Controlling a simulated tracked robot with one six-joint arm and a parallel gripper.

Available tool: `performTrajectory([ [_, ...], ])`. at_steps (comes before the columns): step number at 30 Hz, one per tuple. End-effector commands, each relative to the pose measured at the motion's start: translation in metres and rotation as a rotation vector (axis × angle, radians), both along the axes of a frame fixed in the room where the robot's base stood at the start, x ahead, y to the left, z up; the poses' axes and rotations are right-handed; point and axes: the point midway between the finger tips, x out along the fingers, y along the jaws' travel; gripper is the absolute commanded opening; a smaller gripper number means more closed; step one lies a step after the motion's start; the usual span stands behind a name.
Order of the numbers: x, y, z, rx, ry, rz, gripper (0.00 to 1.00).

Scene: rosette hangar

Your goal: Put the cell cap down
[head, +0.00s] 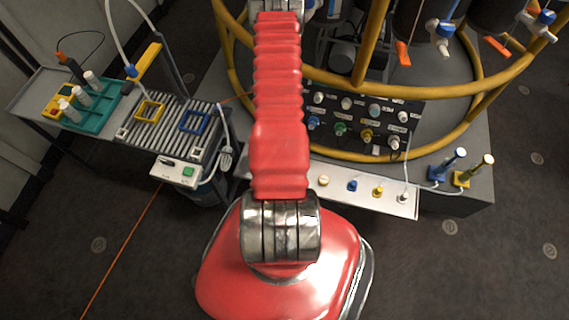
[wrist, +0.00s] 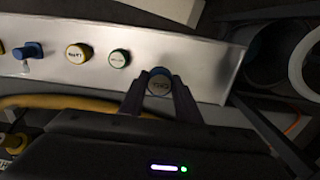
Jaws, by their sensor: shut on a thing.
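My gripper (wrist: 160,92) is shut on the cell cap (wrist: 159,85), a small round cap with a lettered face and a bluish-grey rim, in the wrist view. The cap's face points towards the camera, between the two dark fingertips. It overlaps the lower edge of a pale metal strip (wrist: 205,75); I cannot tell whether it touches the strip. In the head view my red arm reaches up the picture, and my gripper and the held cap cannot be made out.
In the head view a black panel (head: 358,150) with several caps stands inside yellow rails (head: 465,140). A side bench (head: 45,92) is at left.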

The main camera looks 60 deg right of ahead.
Motion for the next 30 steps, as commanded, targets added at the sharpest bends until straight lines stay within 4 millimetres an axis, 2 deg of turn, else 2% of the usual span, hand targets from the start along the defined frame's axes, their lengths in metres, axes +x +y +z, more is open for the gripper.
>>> performTrajectory([
  [14,-0.002,-0.001,-0.005,0.002,0.0,-0.006,0.0],
  [24,-0.003,-0.001,-0.047,0.002,0.0,-0.007,0.0],
  [30,-0.003,-0.002,-0.058,0.001,0.0,-0.008,0.0],
])
